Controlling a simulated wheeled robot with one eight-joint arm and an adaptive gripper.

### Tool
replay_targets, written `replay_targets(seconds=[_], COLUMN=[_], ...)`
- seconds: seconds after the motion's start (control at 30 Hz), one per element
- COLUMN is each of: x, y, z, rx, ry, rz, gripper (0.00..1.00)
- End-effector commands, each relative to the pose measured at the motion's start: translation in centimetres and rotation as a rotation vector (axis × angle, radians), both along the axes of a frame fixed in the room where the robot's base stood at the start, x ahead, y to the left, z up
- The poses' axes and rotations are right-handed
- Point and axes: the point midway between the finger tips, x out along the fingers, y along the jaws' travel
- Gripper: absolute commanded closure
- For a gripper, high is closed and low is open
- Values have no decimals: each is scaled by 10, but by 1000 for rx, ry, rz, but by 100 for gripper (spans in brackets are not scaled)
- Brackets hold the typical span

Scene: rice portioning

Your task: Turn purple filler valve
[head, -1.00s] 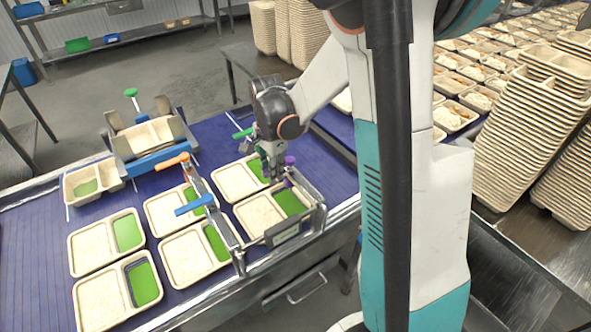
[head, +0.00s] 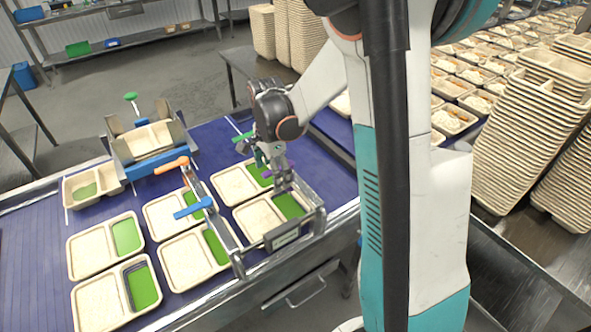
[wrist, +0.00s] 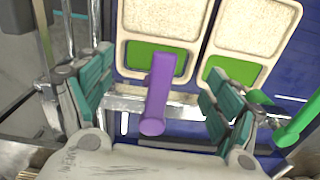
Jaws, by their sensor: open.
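The purple filler valve handle (wrist: 159,92) is a round-ended bar in the middle of the wrist view. In the head view, a part of the purple handle (head: 268,175) shows beside my gripper's fingers. My gripper (wrist: 156,100) is open, with one green-padded finger on each side of the handle. A gap shows between the handle and each finger in the wrist view. In the head view, my gripper (head: 276,172) is over the right end of the filler frame. The fingers partly hide the handle there.
A green handle (wrist: 298,120) is close to the right finger. Orange (head: 171,165) and blue (head: 194,208) handles are on the frame to the left. Compartment trays with white and green sections lie below on the blue conveyor (head: 30,245). Tray stacks (head: 530,130) stand at right.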

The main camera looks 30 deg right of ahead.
Motion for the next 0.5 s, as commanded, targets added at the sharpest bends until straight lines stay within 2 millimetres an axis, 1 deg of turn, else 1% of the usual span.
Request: replay_targets(seconds=[0.17, 0.5], x=[0, 0], y=[0, 0], z=[4, 34], rx=[0, 0], ry=[0, 0], rz=[0, 0], gripper=[17, 17])
